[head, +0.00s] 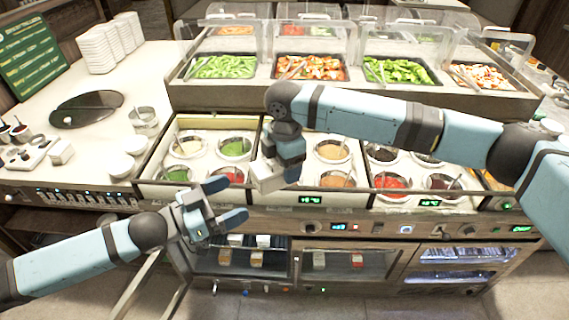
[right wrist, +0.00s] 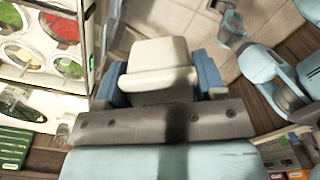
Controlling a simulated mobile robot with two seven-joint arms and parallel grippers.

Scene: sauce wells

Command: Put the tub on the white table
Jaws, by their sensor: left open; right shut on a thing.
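My right gripper (head: 278,168) is shut on a small white tub (head: 268,181) and holds it above the front of the sauce wells, left of centre. In the right wrist view the tub (right wrist: 158,66) sits between the two blue fingers, and the gripper's own body hides its far end. My left gripper (head: 229,202) is open and empty, in front of the counter edge and to the lower left of the tub. The white table (head: 50,95) stretches along the left, apart from the tub.
On the white table are a dark round lid (head: 87,108), stacked white containers (head: 103,48), metal cups (head: 144,120), white bowls (head: 122,163) and another small white box (head: 61,152). Sauce pots (head: 334,150) fill the wells. A cabinet door (head: 150,285) stands open below.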

